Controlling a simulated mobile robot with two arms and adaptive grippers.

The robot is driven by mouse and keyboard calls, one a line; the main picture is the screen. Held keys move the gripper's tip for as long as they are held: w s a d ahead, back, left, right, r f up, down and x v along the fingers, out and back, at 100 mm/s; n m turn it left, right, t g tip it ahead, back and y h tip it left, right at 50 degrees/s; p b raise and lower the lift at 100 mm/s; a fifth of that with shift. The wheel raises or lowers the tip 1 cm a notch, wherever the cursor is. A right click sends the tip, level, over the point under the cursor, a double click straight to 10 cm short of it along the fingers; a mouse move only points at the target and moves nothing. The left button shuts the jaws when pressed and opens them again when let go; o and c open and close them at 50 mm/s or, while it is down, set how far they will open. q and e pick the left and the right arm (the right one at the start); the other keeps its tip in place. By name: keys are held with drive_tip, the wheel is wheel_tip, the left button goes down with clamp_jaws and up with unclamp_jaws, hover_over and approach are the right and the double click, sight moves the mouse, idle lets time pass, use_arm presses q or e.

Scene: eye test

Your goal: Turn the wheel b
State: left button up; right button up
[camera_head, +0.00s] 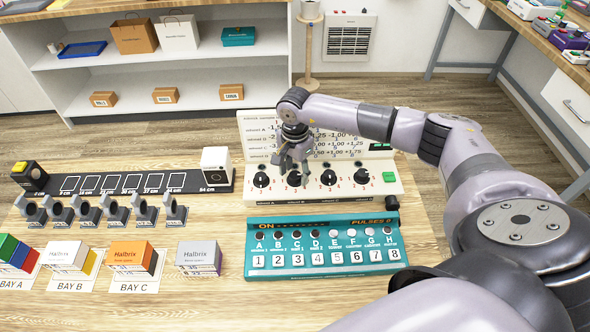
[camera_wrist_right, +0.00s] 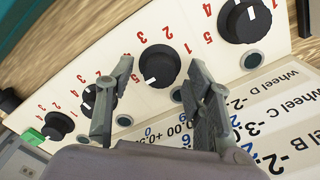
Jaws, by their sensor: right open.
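A cream console (camera_head: 405,188) on the table carries a row of black dials below a printed wheel chart (camera_head: 345,125). The second dial from the left (camera_head: 294,179) is probably wheel b; no letter on it is readable. In the right wrist view this dial (camera_wrist_right: 158,64) has a white mark and red numbers around it. My right gripper (camera_head: 292,168) is above it in the head view, pointing down. In the wrist view its open fingers (camera_wrist_right: 160,78) lie either side of the dial's near edge; I cannot tell whether they touch it. My left gripper is not in view.
The first dial (camera_head: 261,180) and third dial (camera_head: 328,178) stand close on either side. A green button (camera_head: 389,177) is at the console's right. A teal button panel (camera_head: 320,271) lies in front. Lens holders (camera_head: 115,212) and labelled boxes (camera_head: 135,258) stand left.

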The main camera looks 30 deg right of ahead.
drive_tip(key=shift+f, duration=0.1)
drive_tip(key=shift+c, duration=0.4)
clamp_jaws()
